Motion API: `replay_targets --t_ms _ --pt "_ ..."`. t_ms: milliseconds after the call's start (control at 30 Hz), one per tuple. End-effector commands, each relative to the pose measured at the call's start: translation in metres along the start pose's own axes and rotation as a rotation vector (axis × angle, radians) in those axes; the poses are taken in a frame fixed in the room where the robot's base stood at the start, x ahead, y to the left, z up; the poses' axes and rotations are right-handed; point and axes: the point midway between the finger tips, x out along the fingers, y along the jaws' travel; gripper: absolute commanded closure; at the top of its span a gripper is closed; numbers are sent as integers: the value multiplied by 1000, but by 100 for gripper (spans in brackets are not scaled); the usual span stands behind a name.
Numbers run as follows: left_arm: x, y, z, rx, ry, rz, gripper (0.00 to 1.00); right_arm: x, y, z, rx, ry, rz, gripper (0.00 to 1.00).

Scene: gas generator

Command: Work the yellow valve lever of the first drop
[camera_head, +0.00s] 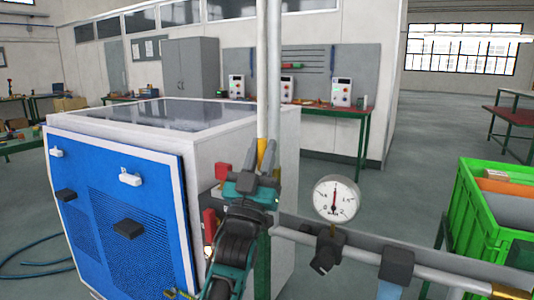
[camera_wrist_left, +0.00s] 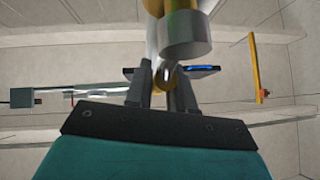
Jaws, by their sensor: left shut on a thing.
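A pair of pale vertical pipes (camera_head: 268,75) comes down in front of the generator cabinet. A small part of the yellow valve lever (camera_head: 262,150) shows at the foot of the pipes, between the fingertips of my left gripper (camera_head: 260,158). In the left wrist view my left gripper (camera_wrist_left: 163,85) has its two dark fingers close on either side of a small yellow end (camera_wrist_left: 166,77), below a grey cylindrical fitting (camera_wrist_left: 185,35). The gripper is shut on the lever. The fingers and arm hide most of the lever and valve body. My right gripper is not in view.
The white and blue generator cabinet (camera_head: 120,215) stands close at the left. A round pressure gauge (camera_head: 336,199) sits on a horizontal pipe (camera_head: 450,276) at the right. A green crate (camera_head: 492,235) is at the far right. Open floor lies behind the gauge.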

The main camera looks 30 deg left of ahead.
Motion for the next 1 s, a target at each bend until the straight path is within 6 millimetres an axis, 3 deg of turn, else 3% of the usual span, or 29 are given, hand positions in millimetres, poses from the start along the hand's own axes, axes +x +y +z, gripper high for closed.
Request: replay_targets --t_ms 567,600,800,1000 --pt "1 -4 0 -17 -5 -22 100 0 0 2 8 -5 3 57" --pt "1 -4 0 -17 -5 -22 73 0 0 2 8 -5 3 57" --pt "0 -3 0 -17 -5 -21 56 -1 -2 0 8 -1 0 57" --pt "0 -3 0 -17 -5 -20 56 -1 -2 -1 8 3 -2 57"
